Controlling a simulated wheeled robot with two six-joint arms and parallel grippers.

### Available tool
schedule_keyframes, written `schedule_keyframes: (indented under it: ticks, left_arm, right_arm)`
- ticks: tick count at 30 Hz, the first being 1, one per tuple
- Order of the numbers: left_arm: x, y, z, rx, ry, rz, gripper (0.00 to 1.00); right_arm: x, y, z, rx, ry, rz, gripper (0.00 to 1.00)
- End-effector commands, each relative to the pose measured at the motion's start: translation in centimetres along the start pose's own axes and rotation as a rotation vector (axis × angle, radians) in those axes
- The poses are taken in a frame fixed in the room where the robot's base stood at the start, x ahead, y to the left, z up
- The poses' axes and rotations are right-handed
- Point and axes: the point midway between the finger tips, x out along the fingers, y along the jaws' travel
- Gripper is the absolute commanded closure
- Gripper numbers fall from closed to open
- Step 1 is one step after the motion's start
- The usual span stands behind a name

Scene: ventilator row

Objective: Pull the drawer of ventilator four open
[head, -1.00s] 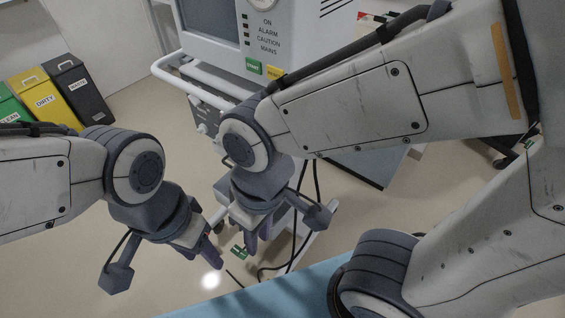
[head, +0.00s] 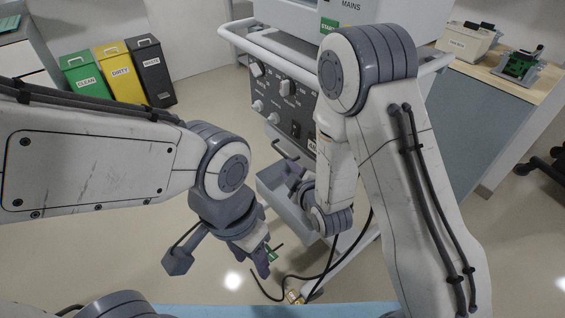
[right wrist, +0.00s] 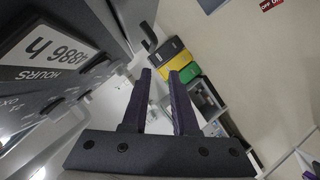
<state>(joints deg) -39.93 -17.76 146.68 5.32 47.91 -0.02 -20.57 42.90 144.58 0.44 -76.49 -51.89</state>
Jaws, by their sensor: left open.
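The ventilator's knobbed front panel (head: 285,100) faces me in the head view; its number is not readable. Below the panel, a pale grey drawer (head: 287,212) appears to stand out from the body, partly hidden by my right arm. My right gripper (head: 292,174) is close by the drawer's upper part, below the panel. My left gripper (head: 263,262) is open and empty, lower and left of the drawer.
Green (head: 84,80), yellow (head: 120,70) and black (head: 151,72) bins stand at back left. A white rail (head: 240,38) rings the ventilator. Black cables (head: 325,272) run across the floor below it. A counter (head: 515,85) with boxes is at right. Floor at left is clear.

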Motion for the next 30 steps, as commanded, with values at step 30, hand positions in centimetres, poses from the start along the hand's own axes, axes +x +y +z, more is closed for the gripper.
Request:
schedule_keyframes:
  ticks: [30]
  left_arm:
    - [10.7, -0.8, 0.6, 0.000, -0.001, 0.000, 0.50]
  right_arm:
    - [3.8, 0.3, 2.1, -0.102, 0.065, 0.145, 0.73]
